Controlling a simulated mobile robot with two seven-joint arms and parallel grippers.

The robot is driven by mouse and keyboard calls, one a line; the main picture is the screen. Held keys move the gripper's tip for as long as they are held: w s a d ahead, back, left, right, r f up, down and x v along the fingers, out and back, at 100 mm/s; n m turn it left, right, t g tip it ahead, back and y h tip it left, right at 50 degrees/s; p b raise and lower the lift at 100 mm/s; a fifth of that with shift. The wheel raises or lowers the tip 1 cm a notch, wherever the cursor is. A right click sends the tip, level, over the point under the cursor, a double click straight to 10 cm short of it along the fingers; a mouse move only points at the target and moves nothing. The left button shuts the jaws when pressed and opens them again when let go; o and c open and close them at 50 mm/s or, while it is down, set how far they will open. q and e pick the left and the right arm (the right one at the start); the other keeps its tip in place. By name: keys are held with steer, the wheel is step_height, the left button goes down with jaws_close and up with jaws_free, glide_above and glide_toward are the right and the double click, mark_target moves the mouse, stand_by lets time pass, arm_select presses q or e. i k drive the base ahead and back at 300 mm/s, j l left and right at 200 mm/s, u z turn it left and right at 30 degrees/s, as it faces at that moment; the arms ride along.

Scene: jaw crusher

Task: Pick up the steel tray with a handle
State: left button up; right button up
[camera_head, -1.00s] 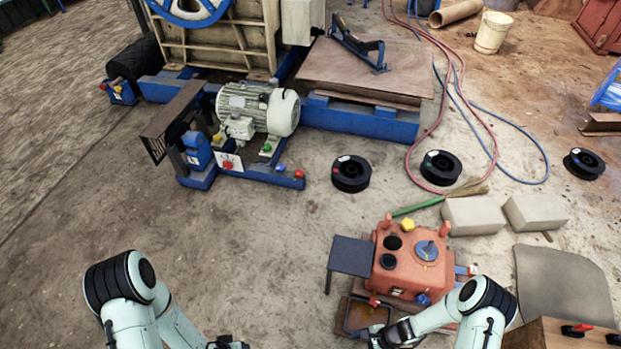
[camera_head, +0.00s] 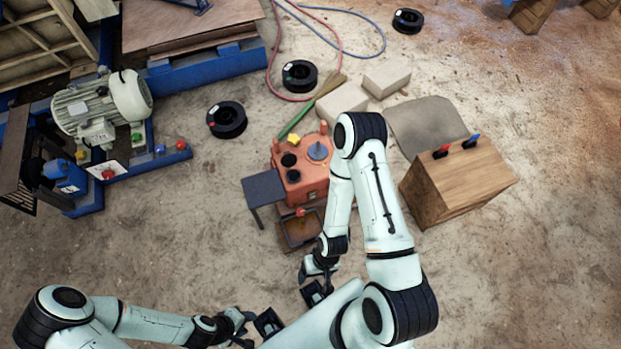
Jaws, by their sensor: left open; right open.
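The tray (camera_head: 300,231), with a dark rim and a brownish inside, sits at the front of the orange machine (camera_head: 303,178). My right forearm comes down beside the tray's right side. My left gripper (camera_head: 254,325) is open and empty, lower and further left, away from the tray.
A dark side plate (camera_head: 263,188) stands left of the machine. A wooden box (camera_head: 455,183) with red and blue handles stands at the right. Black spools (camera_head: 227,119), pale blocks (camera_head: 386,77) and a motor (camera_head: 105,102) lie further back. The floor at left front is clear.

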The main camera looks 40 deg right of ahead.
mark_target(297, 234)
steer(key=k+l+z, duration=0.15)
steer(key=k, duration=0.25)
steer(key=k+l+z, duration=0.2)
steer(key=k, duration=0.25)
steer(key=k+l+z, duration=0.15)
steer(key=k, duration=0.25)
steer(key=i+l+u, duration=0.1)
steer(key=u, duration=0.3)
steer(key=l+u, duration=0.1)
steer(key=u, duration=0.35)
steer(key=i+l+u, duration=0.1)
steer(key=u, duration=0.3)
steer(key=l+u, duration=0.2)
steer(key=u, duration=0.2)
steer(key=l+u, duration=0.3)
steer(key=l, duration=0.2)
steer(key=l+u, duration=0.25)
steer(key=l, duration=1.1)
steer(key=i+u, duration=0.05)
